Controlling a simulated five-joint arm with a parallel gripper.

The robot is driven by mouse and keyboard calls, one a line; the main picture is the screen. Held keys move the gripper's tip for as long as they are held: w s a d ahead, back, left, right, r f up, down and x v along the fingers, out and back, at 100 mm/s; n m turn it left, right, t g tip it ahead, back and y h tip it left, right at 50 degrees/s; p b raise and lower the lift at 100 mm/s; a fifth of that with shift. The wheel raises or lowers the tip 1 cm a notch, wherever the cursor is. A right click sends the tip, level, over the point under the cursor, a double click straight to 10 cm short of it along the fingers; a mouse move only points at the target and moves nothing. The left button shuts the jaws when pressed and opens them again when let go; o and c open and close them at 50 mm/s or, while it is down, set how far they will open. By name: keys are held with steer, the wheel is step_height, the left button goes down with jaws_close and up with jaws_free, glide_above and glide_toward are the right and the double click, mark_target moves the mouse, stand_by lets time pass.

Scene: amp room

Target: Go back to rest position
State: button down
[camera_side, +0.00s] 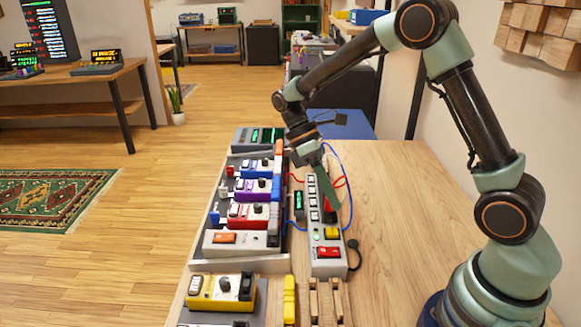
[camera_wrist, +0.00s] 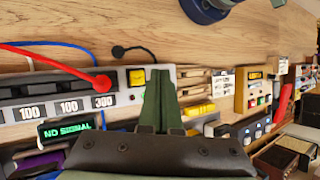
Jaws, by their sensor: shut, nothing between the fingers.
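My gripper (camera_side: 329,190) is in the middle of the side view, pointing down over the long grey switch strip (camera_side: 328,258) on the wooden table. Its green fingers are together, with nothing between them. In the wrist view my gripper (camera_wrist: 160,88) shows from behind, fingers closed, over the strip (camera_wrist: 130,98) with its labels and red plug. I cannot tell whether the fingertips touch the strip.
A pedalboard (camera_side: 245,262) with several coloured pedals lies left of the strip. A yellow pedal (camera_side: 221,290) is in front. Red and blue cables (camera_side: 342,160) loop near my gripper. The table (camera_side: 400,215) is clear to the right.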

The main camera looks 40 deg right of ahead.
steer(key=s+r+m+t, duration=0.4)
steer(key=r+m+t, duration=0.4)
steer(key=r+t, duration=0.4)
steer(key=shift+t, duration=0.5)
